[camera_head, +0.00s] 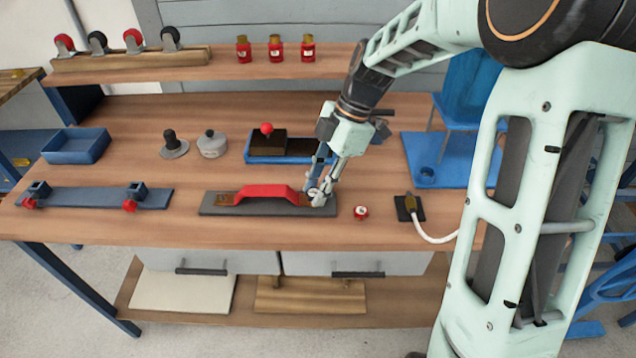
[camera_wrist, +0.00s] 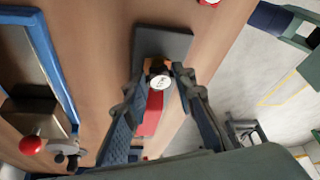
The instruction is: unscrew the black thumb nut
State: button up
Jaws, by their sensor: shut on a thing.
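The grey base plate (camera_head: 212,210) lies flat on the workbench with a red bridge-shaped handle (camera_head: 268,190) on it. My gripper (camera_head: 319,196) reaches down to the right end of the plate, at the end of the handle. In the wrist view my gripper (camera_wrist: 161,72) is shut on the black thumb nut (camera_wrist: 153,70), one finger on each side. A round white face with dark marks shows between the fingertips. The red handle (camera_wrist: 152,113) runs away below it. In the head view the fingers hide the nut. I cannot see its thread.
A small red cap (camera_head: 361,212) stands right of the plate. A black pad with a white cable (camera_head: 420,210) lies farther right. Behind are a blue tray with a red-knobbed block (camera_head: 267,142) and a grey round knob (camera_head: 212,144). Bare wood lies in front of the plate.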

jog(key=n, duration=0.1)
jog(key=n+p, duration=0.1)
jog(key=n+g, duration=0.1)
jog(key=shift+w+a+r+h, duration=0.1)
jog(key=shift+a+r+h, duration=0.2)
jog(key=shift+a, duration=0.05)
jog(key=shift+f+n+g+h+p, duration=0.25)
jog(key=shift+n+p, duration=0.3)
jog(key=shift+n, duration=0.45)
jog(key=shift+d, duration=0.1)
jog(key=o, duration=1)
jog(key=shift+d, duration=0.1)
